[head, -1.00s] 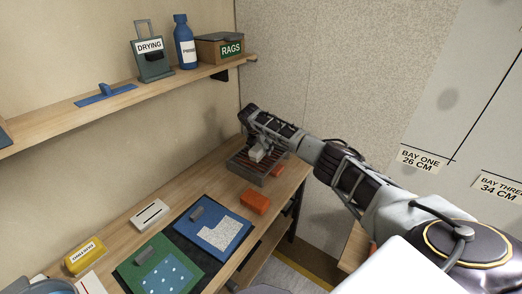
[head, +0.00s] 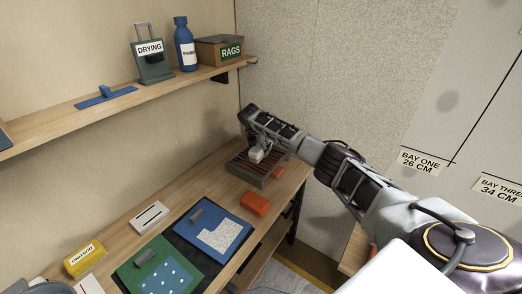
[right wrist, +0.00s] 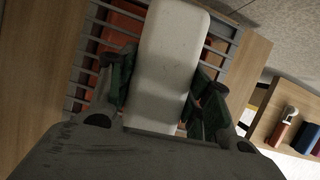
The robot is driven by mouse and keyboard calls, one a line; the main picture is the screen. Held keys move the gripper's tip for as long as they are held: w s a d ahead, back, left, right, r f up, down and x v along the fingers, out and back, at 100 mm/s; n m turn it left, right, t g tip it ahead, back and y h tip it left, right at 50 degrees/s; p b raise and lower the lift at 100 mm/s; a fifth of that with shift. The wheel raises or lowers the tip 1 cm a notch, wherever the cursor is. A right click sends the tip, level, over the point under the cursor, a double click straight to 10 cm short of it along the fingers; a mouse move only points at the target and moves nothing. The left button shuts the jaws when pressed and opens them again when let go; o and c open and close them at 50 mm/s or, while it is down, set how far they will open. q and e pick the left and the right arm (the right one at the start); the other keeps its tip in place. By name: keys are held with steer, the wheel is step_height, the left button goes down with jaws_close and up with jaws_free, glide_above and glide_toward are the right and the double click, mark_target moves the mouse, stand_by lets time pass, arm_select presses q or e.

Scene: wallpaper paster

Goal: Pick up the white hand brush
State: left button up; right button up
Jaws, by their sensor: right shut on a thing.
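The white hand brush (head: 257,155) is at my right gripper, over the slatted grey rack at the far end of the workbench. In the right wrist view the white brush (right wrist: 170,60) lies between the two dark green fingers of my right gripper (right wrist: 162,95), which is shut on it. The slatted rack (head: 243,171) shows beneath it, with reddish items (right wrist: 118,25) under or between its bars in the wrist view. I cannot tell whether the brush touches the rack. My left gripper is not in view.
An orange block (head: 255,204) lies in front of the rack. Blue (head: 231,249) and green (head: 150,284) boards lie nearer on the bench. A shelf above holds a drying stand (head: 152,62), a blue bottle (head: 183,45) and a rags box (head: 222,50). Walls close in behind the rack.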

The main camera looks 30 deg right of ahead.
step_height(320, 180, up, 9)
steer(key=shift+r, duration=0.1)
stand_by(0.4)
steer(key=o, duration=0.6)
steer(key=c, duration=0.5)
steer(key=shift+c, duration=0.2)
